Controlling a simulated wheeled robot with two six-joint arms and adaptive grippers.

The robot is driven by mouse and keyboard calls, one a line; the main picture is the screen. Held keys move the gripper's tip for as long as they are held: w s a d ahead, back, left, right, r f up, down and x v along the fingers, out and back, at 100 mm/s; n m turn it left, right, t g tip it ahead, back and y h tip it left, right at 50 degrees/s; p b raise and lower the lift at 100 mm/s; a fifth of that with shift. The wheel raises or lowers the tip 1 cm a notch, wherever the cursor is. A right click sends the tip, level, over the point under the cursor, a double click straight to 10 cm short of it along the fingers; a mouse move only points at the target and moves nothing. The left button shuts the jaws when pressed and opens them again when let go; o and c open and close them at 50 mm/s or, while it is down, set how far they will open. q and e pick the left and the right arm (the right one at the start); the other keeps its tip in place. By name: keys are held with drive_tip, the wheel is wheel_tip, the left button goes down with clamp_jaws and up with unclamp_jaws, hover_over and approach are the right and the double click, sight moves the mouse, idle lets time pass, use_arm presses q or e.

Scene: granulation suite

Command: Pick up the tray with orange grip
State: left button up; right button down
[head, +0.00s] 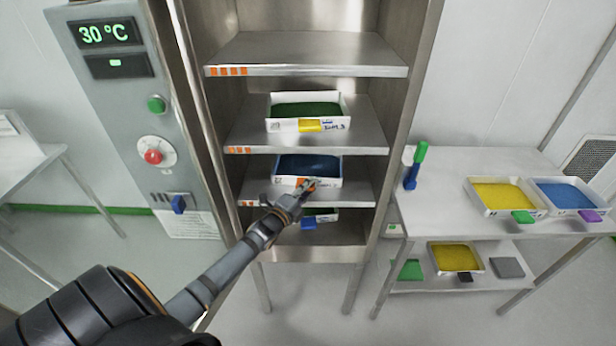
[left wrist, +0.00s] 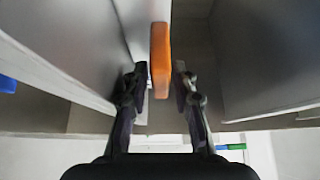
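The tray with orange grip (head: 330,182) is white with blue contents and sits on the third shelf down of the open steel cabinet. Its orange grip (head: 307,181) sticks out at the front and is partly covered by my left gripper (head: 311,186). In the left wrist view the orange grip (left wrist: 160,60) stands upright between the two fingers of my left gripper (left wrist: 161,76). The fingers are open, one on each side, with a narrow gap to the grip. My right gripper is in neither view.
A white tray with yellow grip (head: 310,126) is on the shelf above. A tray with blue grip (head: 309,224) is below, partly hidden by my gripper. A side table (head: 440,215) at right holds more trays. The top cabinet shelf (head: 310,50) is empty.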

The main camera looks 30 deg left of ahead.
use_arm(q)
drive_tip(key=shift+w+f, duration=0.15)
drive_tip(key=shift+w, duration=0.25)
drive_tip(key=shift+s+r, duration=0.1)
drive_tip(key=shift+r, duration=0.15)
drive_tip(key=shift+c, duration=0.6)
clamp_jaws()
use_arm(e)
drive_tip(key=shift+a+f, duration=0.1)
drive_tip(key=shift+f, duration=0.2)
